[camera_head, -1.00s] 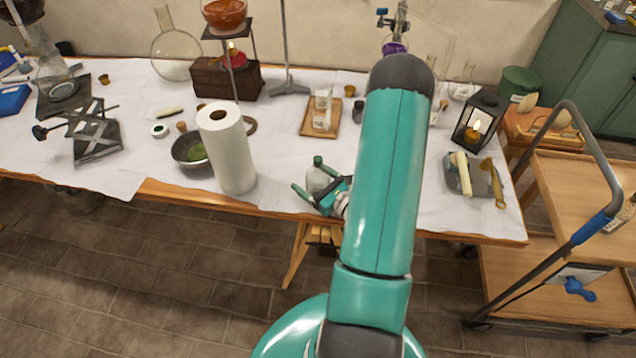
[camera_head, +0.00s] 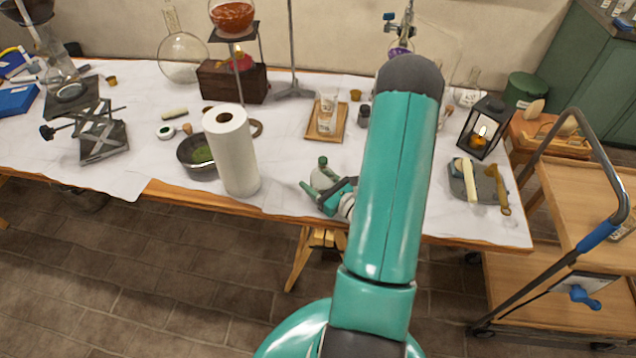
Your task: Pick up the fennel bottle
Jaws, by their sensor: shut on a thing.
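A small clear bottle with a green cap (camera_head: 322,177) stands near the front edge of the white-covered table (camera_head: 285,185), in the middle of the head view; I take it for the fennel bottle, but no label can be read. My gripper (camera_head: 327,190) is at the bottle, its green fingers around the bottle's body and shut on it. The gripper and its wrist hide the lower part of the bottle, so I cannot tell whether it touches the table. My arm hides the table to the right of it.
A paper towel roll (camera_head: 232,150) stands left of the gripper, beside a dark bowl (camera_head: 198,158). A wooden tray with small glassware (camera_head: 326,118) lies behind the bottle. A lantern (camera_head: 482,127) and a grey board (camera_head: 470,190) are at the right. A trolley (camera_head: 560,200) stands beyond the table's right end.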

